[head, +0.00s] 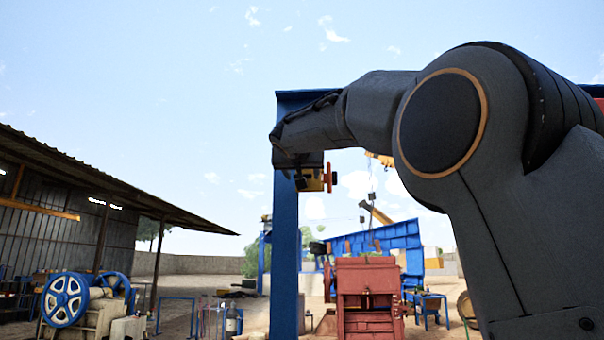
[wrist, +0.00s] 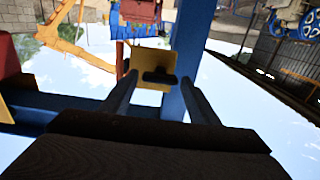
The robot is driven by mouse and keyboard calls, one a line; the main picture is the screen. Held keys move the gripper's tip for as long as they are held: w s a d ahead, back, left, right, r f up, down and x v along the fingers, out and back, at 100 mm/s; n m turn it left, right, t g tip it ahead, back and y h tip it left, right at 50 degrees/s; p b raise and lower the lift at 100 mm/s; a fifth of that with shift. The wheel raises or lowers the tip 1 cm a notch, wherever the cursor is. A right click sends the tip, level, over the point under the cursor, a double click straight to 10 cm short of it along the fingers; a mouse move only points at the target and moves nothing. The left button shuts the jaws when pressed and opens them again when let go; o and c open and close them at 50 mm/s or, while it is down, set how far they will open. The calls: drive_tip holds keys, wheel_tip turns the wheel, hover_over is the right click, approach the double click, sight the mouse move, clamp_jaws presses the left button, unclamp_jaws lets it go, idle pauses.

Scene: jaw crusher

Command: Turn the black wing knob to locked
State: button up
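The black wing knob (wrist: 158,76) sits on the face of a yellow box (wrist: 150,56) in the wrist view. It lies crosswise, its long side running left to right in that picture. My gripper (wrist: 158,98) is open, with one finger on each side of the knob in the picture. Nothing is between the fingers, and I cannot tell how far the tips are from the knob. In the head view the yellow box (head: 315,181) hangs beside the blue post, just below the end of my arm, which hides my fingers.
The blue post (head: 285,230) stands close beside the box. A red handwheel (head: 331,177) sticks out on the box's right side. A red crusher (head: 368,295) stands beyond on the ground. A shed (head: 90,215) and a machine with blue wheels (head: 66,299) are at left.

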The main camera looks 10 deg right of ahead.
drive_tip(key=c, duration=0.8)
drive_tip(key=shift+o, duration=0.2)
drive_tip(key=shift+f+m+b, duration=0.1)
drive_tip(key=shift+m+b, duration=0.3)
drive_tip(key=shift+b, duration=0.45)
drive_tip(key=m+b, duration=0.6)
drive_tip(key=m, duration=0.2)
drive_tip(key=m+b, duration=0.5)
drive_tip(key=m, duration=0.4)
drive_tip(key=shift+s+d+f+b, duration=0.1)
drive_tip(key=shift+d+b, duration=0.1)
drive_tip(key=shift+b, duration=0.15)
drive_tip(key=o, duration=1)
drive_tip(key=shift+o, duration=0.2)
